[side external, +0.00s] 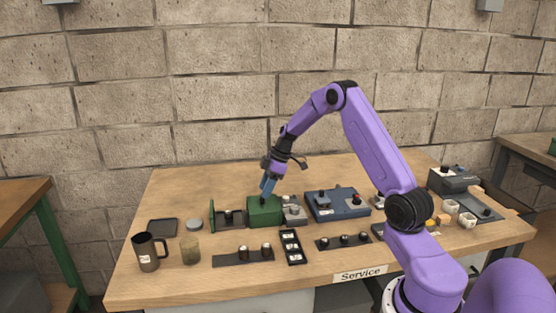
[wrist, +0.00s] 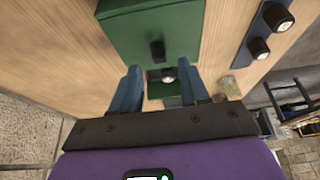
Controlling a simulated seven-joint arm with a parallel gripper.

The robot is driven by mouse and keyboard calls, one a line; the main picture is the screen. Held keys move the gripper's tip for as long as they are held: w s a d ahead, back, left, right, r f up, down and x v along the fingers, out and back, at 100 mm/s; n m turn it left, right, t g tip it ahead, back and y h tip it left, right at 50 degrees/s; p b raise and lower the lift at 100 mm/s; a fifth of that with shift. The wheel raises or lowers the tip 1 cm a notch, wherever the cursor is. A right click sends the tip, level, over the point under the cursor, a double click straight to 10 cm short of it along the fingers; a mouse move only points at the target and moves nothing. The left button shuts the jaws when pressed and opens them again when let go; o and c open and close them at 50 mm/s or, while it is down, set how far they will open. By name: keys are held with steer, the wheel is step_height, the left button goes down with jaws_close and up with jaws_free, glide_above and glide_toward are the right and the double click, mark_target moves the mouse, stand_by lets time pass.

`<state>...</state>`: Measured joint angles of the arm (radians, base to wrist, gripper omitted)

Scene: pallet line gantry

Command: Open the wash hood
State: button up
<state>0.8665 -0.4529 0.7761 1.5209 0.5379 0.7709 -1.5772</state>
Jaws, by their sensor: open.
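The wash hood appears to be the green box (side external: 265,213) in the middle of the bench. In the wrist view the green box (wrist: 155,22) fills the top, with a black handle (wrist: 157,50) on its face. A dark fitting with a pale round top (wrist: 167,75) sits just beyond the box's edge. My gripper (side external: 267,190) is above the box, tilted down. In the wrist view my gripper (wrist: 158,88) has its blue fingers spread and nothing between the tips. The handle lies slightly ahead of them; I cannot tell the exact gap.
A green upright panel (side external: 212,215) stands left of the box. A dark strip with knobs (side external: 243,256) and a black tray (side external: 291,247) lie in front. A blue control box (side external: 337,203) is to the right. A dark mug (side external: 146,252) and a glass (side external: 190,250) stand at left.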

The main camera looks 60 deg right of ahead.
steer(key=v, duration=1.4)
steer(key=shift+r, duration=0.1)
steer(key=s+a+g, duration=0.1)
steer(key=s+a, duration=0.2)
steer(key=a, duration=0.6)
steer(key=s+a+n+g, duration=0.1)
steer(key=s+a, duration=0.3)
steer(key=a, duration=0.4)
steer(key=s+a+g, duration=0.1)
steer(key=s+a, duration=0.2)
steer(key=a, duration=0.6)
steer(key=s+a+f+n+h, duration=0.1)
steer(key=s+a, duration=0.2)
steer(key=s, duration=0.9)
steer(key=s+a+f+n+h, duration=0.1)
steer(key=s+a, duration=0.1)
steer(key=s, duration=1)
steer(key=shift+s+a+f+n+h, duration=0.2)
steer(key=shift+a+f+n+h, duration=0.1)
steer(key=shift+a+f+h, duration=0.1)
